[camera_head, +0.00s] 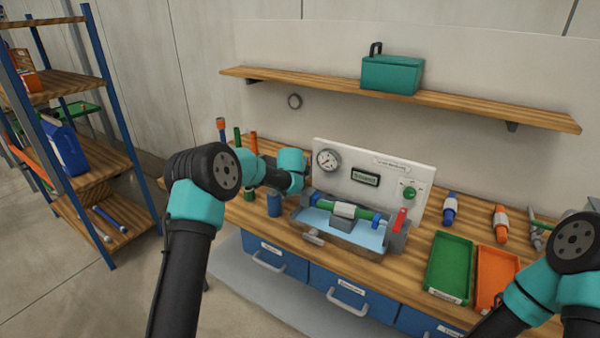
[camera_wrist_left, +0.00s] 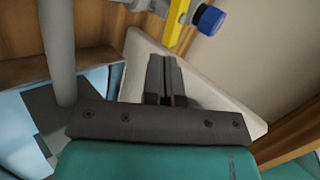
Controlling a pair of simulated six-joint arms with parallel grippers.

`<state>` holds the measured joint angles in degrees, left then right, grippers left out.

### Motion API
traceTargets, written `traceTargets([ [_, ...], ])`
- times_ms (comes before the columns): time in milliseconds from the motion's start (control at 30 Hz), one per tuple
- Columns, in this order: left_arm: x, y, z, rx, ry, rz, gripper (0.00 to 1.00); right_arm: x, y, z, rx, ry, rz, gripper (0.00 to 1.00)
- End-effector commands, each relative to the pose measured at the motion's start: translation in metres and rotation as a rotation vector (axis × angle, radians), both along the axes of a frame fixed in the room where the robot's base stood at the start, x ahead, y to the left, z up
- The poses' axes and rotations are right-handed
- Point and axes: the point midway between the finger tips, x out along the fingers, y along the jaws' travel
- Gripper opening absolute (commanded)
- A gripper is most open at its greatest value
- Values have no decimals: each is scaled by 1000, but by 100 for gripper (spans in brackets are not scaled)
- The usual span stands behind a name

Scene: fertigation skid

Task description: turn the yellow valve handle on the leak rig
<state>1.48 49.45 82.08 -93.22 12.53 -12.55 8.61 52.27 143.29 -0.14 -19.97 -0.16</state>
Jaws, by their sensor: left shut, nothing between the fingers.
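In the left wrist view a yellow handle (camera_wrist_left: 176,22) shows at the top edge, beside a fitting with a blue cap (camera_wrist_left: 208,18). My left gripper (camera_wrist_left: 165,62) is shut and empty, with its fingertips a little below the yellow handle and apart from it in the picture. In the head view the leak rig (camera_head: 341,243) is a grey tray with a green pipe and a red lever (camera_head: 401,220) at its right end. The yellow handle cannot be made out there. My left forearm reaches to the rig's left end. My right gripper is out of view.
A white panel (camera_head: 415,172) with a gauge (camera_head: 327,160) stands behind the rig. A green tray (camera_head: 449,264) and an orange tray (camera_head: 494,270) lie to the right. A wall shelf (camera_head: 450,101) holding a teal box (camera_head: 392,75) runs above.

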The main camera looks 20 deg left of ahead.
Motion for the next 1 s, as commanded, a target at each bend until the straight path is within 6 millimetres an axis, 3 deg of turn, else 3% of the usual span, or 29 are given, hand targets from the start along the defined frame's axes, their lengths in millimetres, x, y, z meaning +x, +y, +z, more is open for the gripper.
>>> traceTargets([
  [400, 35, 0, -32, 0, 0, 0, 0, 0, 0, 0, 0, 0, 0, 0],
  [1000, 41, -4, -35, 0, 0, 0, 0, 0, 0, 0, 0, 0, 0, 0],
])
